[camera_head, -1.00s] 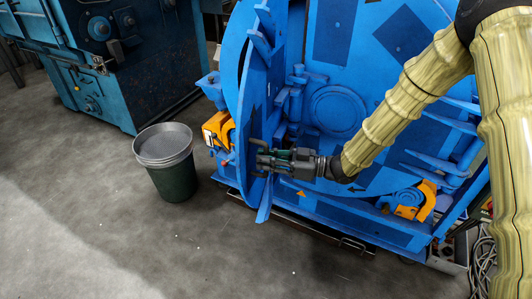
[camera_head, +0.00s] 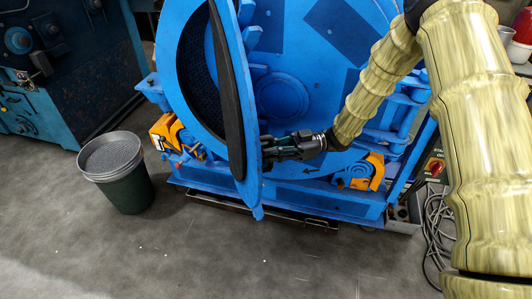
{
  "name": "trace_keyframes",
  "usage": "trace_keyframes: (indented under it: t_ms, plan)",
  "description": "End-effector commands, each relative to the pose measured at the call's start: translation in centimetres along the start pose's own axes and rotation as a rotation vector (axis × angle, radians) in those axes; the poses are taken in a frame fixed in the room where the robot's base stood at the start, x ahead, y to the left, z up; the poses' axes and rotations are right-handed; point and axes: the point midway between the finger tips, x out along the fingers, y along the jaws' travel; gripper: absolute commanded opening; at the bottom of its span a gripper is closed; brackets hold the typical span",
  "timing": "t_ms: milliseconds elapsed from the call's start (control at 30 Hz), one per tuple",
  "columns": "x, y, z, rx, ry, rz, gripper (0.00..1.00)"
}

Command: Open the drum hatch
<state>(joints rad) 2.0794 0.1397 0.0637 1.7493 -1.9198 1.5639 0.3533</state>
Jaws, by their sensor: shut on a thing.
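The large blue drum (camera_head: 185,55) stands at the centre. Its blue hatch (camera_head: 252,165) is swung outward and shows nearly edge-on, with a black seal (camera_head: 228,90) along its inner side. A dark opening (camera_head: 203,85) shows between the drum rim and the hatch. My gripper (camera_head: 267,150) is at the outer face of the hatch, low down, shut on its handle. The handle is mostly hidden by the fingers. My arm reaches in from the upper right.
A dark green bin (camera_head: 127,190) with a grey top stands on the floor to the left. A blue machine (camera_head: 60,70) stands at the far left. Orange roller brackets (camera_head: 170,133) sit by the drum base. Cables (camera_head: 437,225) lie at the right. The front floor is clear.

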Motion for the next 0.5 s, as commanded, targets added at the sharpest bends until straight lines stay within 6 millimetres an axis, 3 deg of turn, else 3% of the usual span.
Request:
trace_keyframes:
  t_ms: [400, 433, 500]
  plan:
    - [-0.19, 0.04, -0.07, 0.001, 0.001, -0.001, 0.00]
    - [-0.20, 0.04, -0.07, 0.001, 0.001, -0.001, 0.15]
    - [-0.19, 0.05, -0.07, 0.000, 0.001, -0.001, 0.28]
